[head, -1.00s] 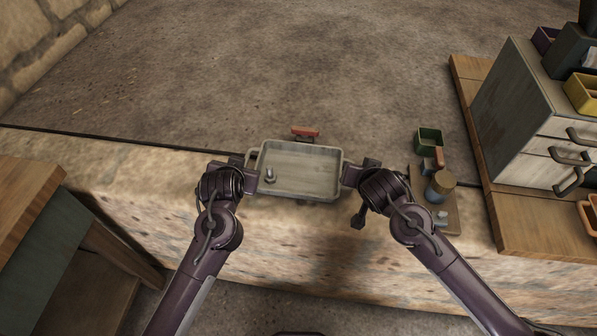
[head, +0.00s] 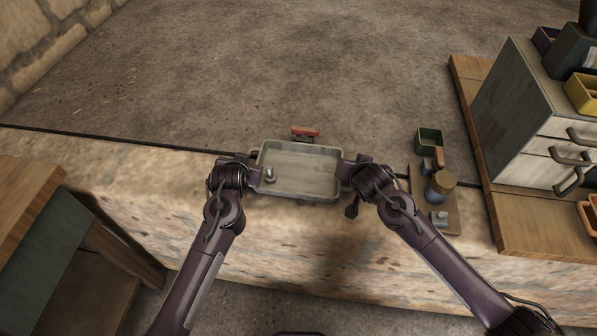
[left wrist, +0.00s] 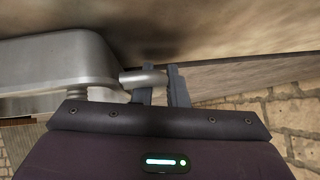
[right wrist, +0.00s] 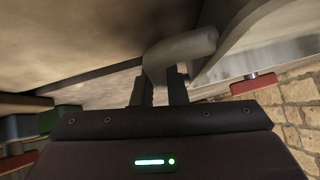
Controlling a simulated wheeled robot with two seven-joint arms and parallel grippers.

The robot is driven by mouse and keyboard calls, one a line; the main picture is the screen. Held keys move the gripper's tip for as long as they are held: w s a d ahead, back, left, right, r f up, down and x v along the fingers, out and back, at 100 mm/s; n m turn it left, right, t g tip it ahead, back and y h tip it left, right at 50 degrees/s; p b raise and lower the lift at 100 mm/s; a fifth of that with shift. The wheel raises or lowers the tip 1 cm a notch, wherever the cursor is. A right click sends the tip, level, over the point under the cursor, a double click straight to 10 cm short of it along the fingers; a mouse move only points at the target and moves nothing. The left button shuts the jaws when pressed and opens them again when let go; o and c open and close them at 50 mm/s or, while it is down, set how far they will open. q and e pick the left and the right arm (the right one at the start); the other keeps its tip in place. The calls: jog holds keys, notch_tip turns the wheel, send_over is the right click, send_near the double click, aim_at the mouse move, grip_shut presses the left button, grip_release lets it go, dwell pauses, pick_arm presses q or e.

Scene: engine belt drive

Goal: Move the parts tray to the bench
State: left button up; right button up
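The parts tray (head: 300,163) is a shallow grey metal tray with a handle at each end. It lies level over the stone slab, in the middle of the head view, with a small metal part (head: 269,175) at its near left. My left gripper (head: 256,172) is at the left handle. In the left wrist view its fingers (left wrist: 160,88) sit closely on both sides of the handle (left wrist: 146,78). My right gripper (head: 350,171) is at the right handle. In the right wrist view its fingers (right wrist: 159,90) straddle the curved handle (right wrist: 182,50). The fingertips are partly hidden.
A red piece (head: 305,131) shows just behind the tray. A wooden top (head: 545,232) with a drawer cabinet (head: 515,100) stands right. A wooden table (head: 25,205) stands left.

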pick_arm(q)
grip_shut()
pick_arm(e)
grip_shut()
